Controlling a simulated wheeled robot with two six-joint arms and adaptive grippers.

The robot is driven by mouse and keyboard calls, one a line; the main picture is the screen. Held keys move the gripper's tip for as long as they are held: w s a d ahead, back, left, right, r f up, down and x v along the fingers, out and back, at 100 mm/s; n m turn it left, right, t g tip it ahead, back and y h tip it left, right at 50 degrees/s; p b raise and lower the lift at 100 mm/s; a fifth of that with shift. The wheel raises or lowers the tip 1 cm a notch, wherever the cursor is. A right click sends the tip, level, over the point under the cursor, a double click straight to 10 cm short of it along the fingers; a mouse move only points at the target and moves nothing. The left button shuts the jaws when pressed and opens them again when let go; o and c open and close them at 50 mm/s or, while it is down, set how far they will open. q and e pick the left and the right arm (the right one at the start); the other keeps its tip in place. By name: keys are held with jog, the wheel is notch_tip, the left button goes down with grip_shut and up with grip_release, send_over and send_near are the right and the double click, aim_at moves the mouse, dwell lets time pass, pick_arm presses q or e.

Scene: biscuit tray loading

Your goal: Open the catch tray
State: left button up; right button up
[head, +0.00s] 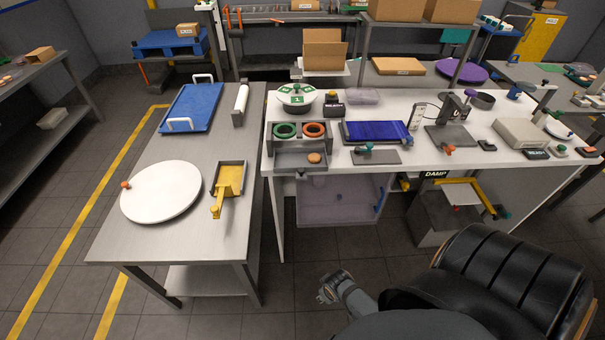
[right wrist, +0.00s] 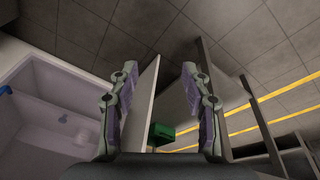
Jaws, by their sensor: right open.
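In the head view, a grey holder with a green and an orange ring stands at the near left corner of the white bench. A shallow grey tray (head: 291,161) juts from its front with an orange-brown biscuit (head: 314,158) in it; this looks like the catch tray. I cannot tell whether it slides. My right gripper (head: 329,289) is low in front of the bench, well below and apart from that tray. In the right wrist view its fingers (right wrist: 159,72) are spread with nothing between them. My left gripper is out of view.
A lilac bin (head: 338,205) stands under the white bench (head: 400,175); it also shows in the right wrist view (right wrist: 62,142). A steel table (head: 140,232) stands to the left. A grey bin marked DAMP (head: 430,218) and a black seat-like form are at the right.

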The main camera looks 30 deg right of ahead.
jog(key=s+d+f, duration=0.1)
jog(key=s+f, duration=0.4)
jog(key=f, duration=0.3)
jog(key=m+t+h+p, duration=0.3)
jog(key=m+t, duration=0.1)
jog(key=t, duration=0.7)
send_near(302, 171)
jog(key=p+x, duration=0.2)
jog(key=x, duration=0.7)
grip_shut()
